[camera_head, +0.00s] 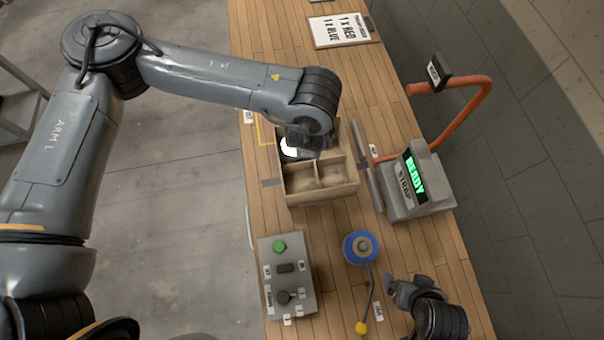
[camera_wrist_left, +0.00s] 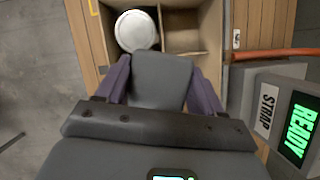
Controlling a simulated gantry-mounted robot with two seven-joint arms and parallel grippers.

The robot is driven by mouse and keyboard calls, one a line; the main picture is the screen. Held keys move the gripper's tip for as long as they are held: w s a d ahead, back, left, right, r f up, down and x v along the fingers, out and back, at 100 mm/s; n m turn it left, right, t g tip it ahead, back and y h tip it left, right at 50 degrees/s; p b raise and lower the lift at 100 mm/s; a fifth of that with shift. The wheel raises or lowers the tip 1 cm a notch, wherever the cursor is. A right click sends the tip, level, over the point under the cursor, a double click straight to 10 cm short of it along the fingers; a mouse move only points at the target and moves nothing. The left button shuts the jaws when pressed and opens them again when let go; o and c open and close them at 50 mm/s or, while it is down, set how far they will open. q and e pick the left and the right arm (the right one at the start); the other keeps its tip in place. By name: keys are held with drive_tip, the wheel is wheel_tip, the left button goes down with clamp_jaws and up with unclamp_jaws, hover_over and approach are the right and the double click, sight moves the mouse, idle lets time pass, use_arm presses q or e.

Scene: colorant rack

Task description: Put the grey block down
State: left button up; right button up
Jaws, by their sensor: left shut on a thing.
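The grey block (camera_wrist_left: 161,80) is between the two purple fingers of my left gripper (camera_wrist_left: 163,88) in the left wrist view. The gripper is shut on it. In the head view my left gripper (camera_head: 304,150) is over the far left part of the divided cardboard box (camera_head: 322,196), and the arm hides most of the block there. The block is at or above the box's compartment beside a white round item (camera_wrist_left: 137,30). I cannot tell whether it touches the bottom. My right gripper (camera_head: 398,290) is low at the right; its jaws are unclear.
A strap machine (camera_head: 408,190) with a "READY" screen and an orange arm stands right of the box. A button panel (camera_head: 288,275) and a blue round device with a lever (camera_head: 361,247) are nearer. An order sign (camera_head: 340,31) lies at the far end.

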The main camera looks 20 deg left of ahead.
use_arm(q)
drive_tip(key=m, duration=0.1)
drive_tip(key=d+m+h, duration=0.1)
drive_tip(key=m, duration=0.1)
drive_tip(key=m+h, duration=0.1)
drive_tip(key=m, duration=0.1)
drive_tip(key=shift+s+d, duration=0.15)
drive_tip(key=shift+d, duration=0.2)
drive_tip(key=m, duration=0.1)
drive_tip(key=m+h, duration=0.1)
drive_tip(key=m, duration=0.1)
drive_tip(key=shift+s+d, duration=0.1)
drive_tip(key=shift+d, duration=0.25)
drive_tip(key=m+g+h, duration=0.1)
drive_tip(key=m, duration=0.2)
drive_tip(key=shift+s, duration=0.15)
drive_tip(key=shift+s+a+f+m+h, duration=0.1)
drive_tip(key=shift+s+f+m+h, duration=0.2)
drive_tip(key=shift+m, duration=0.6)
wheel_tip(320, 180, down, 3)
drive_tip(key=s+a+m+g, duration=0.1)
drive_tip(key=s+a+m, duration=0.1)
drive_tip(key=s, duration=0.1)
hover_over(301, 186)
drive_tip(key=shift+h, duration=0.3)
wheel_tip(301, 186, down, 11)
drive_tip(key=shift+s, duration=0.1)
